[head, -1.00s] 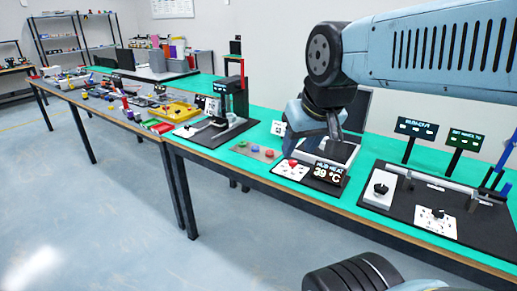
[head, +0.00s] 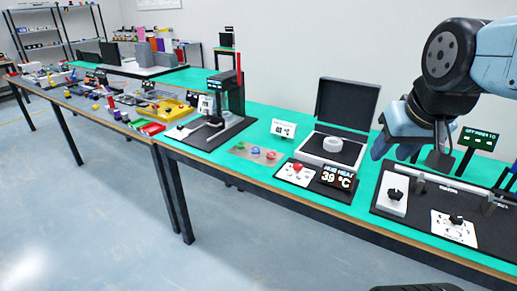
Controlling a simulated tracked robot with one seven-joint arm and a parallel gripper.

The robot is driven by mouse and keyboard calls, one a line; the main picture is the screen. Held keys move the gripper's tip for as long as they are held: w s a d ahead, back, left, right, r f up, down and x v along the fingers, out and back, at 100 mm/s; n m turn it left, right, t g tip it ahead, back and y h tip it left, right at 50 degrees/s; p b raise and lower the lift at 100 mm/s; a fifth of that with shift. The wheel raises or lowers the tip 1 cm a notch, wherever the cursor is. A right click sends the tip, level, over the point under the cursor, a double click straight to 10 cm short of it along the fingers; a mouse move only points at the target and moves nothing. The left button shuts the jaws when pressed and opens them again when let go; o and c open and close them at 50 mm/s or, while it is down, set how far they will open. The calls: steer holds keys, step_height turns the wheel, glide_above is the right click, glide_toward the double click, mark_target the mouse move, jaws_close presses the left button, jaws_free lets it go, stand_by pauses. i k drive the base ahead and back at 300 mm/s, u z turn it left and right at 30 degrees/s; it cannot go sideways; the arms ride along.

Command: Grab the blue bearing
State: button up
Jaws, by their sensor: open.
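No blue bearing can be made out with certainty. My gripper (head: 394,148) hangs from the arm at the right, above the bench and right of the open black box (head: 347,100). Its jaws are open, with nothing seen between them. It is well to the right of the round blue piece and hides part of the bench behind it.
A pale ring (head: 332,144) lies in the open box. The temperature display (head: 337,178) stands in front. A black rail fixture (head: 412,211) fills the right side, with sign posts behind. A black press stand (head: 228,100) rises to the left.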

mark_target(254, 150)
steer(key=z, duration=0.1)
steer(key=i, duration=1)
steer(key=u, duration=0.1)
